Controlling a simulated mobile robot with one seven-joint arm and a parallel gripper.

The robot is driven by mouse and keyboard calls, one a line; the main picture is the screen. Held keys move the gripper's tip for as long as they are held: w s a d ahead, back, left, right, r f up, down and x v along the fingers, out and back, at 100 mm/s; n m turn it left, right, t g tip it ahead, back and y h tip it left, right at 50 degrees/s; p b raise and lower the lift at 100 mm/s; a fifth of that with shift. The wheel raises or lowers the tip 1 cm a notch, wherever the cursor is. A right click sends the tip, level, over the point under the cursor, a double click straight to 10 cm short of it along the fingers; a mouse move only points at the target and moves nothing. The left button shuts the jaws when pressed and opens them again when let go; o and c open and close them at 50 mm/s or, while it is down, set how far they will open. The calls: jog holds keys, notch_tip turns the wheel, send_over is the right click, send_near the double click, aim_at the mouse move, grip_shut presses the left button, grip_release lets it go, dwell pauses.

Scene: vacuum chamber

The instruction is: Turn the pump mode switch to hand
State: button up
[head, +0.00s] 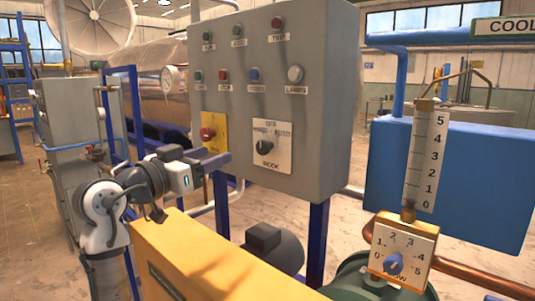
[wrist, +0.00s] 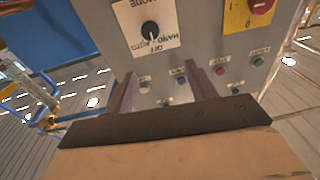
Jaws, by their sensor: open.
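The pump mode switch is a round black knob (head: 264,147) on a white plate marked OFF, HAND, AUTO and MODE, low on the front of the grey control box. In the wrist view, which is upside down, the knob (wrist: 150,30) shows a light mark that seems to point toward OFF. My gripper (head: 217,163) is in front of the box, left of the switch in the head view. In the wrist view my gripper (wrist: 161,72) has its two purple fingers spread with nothing between them. The knob is beyond the fingertips, apart from them.
A red button on a yellow plate (head: 213,131) is beside the switch, close to my gripper. Small buttons and lamps (head: 238,76) fill the box above. A yellow housing (head: 205,265) stands below. A flow gauge (head: 424,160) with a blue knob (head: 393,263) is at right.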

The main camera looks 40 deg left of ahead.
aim_at(261, 149)
jog(key=shift+m+g+h, duration=0.3)
jog(key=shift+g+h, duration=0.1)
jog(key=shift+g, duration=0.1)
jog(key=w+p, duration=0.1)
jog(key=w, duration=0.3)
jog(key=w+d+p, duration=0.1)
jog(key=w, duration=0.3)
jog(key=w+f+p, duration=0.1)
jog(key=w+p, duration=0.1)
jog(key=w, duration=0.2)
jog(key=shift+w+d, duration=0.15)
jog(key=shift+w, duration=0.05)
jog(key=shift+w+f, duration=0.2)
jog(key=shift+w, duration=0.35)
jog(key=c, duration=1)
